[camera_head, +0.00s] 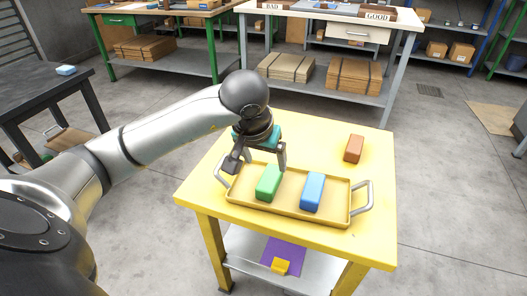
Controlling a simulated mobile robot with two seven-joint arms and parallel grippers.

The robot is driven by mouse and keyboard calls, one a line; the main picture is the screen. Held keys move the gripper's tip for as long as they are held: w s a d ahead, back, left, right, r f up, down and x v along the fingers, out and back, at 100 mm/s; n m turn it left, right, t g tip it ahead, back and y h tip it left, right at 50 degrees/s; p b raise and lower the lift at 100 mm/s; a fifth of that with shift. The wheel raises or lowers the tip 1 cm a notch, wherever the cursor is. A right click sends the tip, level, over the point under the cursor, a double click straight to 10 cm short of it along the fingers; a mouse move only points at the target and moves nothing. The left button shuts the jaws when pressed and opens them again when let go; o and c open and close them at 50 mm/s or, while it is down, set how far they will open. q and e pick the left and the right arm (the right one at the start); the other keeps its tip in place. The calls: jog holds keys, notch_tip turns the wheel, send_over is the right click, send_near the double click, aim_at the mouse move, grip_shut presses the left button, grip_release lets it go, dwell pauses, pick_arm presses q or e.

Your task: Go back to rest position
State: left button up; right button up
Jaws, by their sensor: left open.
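My left gripper (255,163) is open and empty. It hangs above the back left part of the yellow tray (331,208), just behind the green block (268,183). The green block and a blue block (312,191) rest side by side in the tray. I cannot tell whether a fingertip touches the green block. My left arm comes in from the left edge of the view. My right gripper is not in view.
The tray is on a yellow table (300,130). A red-brown block (354,149) lies on the table behind the tray's right end. A dark table (38,84) with a light blue item (66,70) stands at left. A workbench (330,17) with BAD and GOOD signs is behind.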

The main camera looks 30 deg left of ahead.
pick_arm(q)
jog(key=shift+s+r, duration=0.25)
jog(key=shift+r, duration=0.2)
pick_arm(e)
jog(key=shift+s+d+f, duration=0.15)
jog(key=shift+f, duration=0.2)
